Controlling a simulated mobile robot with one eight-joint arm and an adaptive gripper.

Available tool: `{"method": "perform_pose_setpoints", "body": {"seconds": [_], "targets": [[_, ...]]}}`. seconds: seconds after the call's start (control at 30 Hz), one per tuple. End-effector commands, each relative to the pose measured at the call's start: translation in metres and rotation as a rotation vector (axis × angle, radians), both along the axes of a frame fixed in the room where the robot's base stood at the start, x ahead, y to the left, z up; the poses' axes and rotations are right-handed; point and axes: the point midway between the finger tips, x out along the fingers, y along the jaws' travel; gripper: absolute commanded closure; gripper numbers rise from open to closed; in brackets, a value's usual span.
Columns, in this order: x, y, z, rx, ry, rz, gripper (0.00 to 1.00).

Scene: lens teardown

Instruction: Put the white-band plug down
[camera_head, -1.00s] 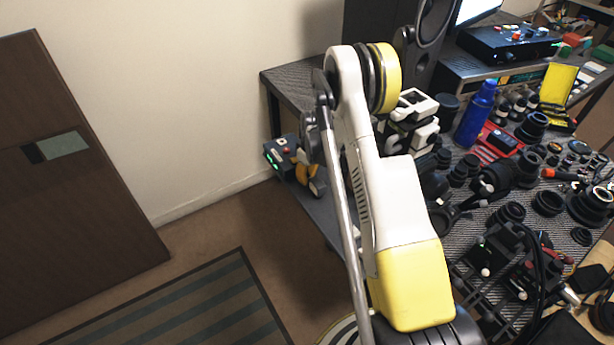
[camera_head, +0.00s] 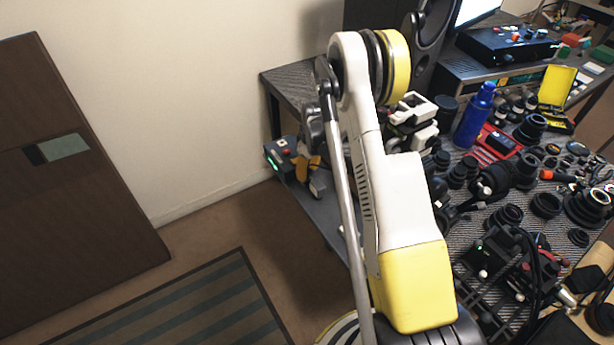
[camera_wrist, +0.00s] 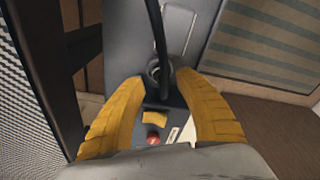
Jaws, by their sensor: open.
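My gripper (camera_wrist: 163,77) has thick yellow fingers and is open in the wrist view. Between its fingertips a black cable (camera_wrist: 157,30) ends in a dark plug-like piece with a pale ring (camera_wrist: 154,71); I take this as the white-band plug, but the band is not clear. I cannot tell whether the fingers touch it. Just beneath is a dark box (camera_wrist: 178,118) with a red button, a yellow patch and a white label. In the head view the box (camera_head: 283,156) sits on a low grey surface, with my gripper (camera_head: 309,163) beside it; the plug cannot be made out.
The textured table (camera_head: 300,76) is crowded at right with black lens parts, a blue bottle (camera_head: 474,115) and a red case (camera_head: 497,142). A wall is behind the box. Open floor and a striped rug (camera_head: 190,310) lie at left.

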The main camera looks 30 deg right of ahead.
Motion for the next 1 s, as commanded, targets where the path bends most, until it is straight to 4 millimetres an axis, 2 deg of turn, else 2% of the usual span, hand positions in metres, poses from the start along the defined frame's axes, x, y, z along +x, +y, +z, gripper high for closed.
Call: {"method": "perform_pose_setpoints", "body": {"seconds": [0.03, 0.2, 0.47, 0.57, 0.67, 0.77, 0.9, 1.0], "targets": [[-0.002, -0.001, 0.019, 0.000, 0.000, 0.000, 0.60], [-0.005, -0.002, 0.056, 0.000, 0.000, 0.000, 0.60], [-0.008, -0.003, 0.087, -0.001, -0.003, -0.002, 0.60], [-0.010, 0.005, 0.109, -0.006, -0.017, -0.015, 0.60], [-0.017, 0.021, 0.150, -0.016, -0.050, -0.045, 0.60], [-0.032, 0.045, 0.202, -0.025, -0.098, -0.090, 0.60], [-0.065, 0.080, 0.267, -0.026, -0.175, -0.158, 0.60], [-0.096, 0.103, 0.303, -0.021, -0.229, -0.205, 0.60]]}}
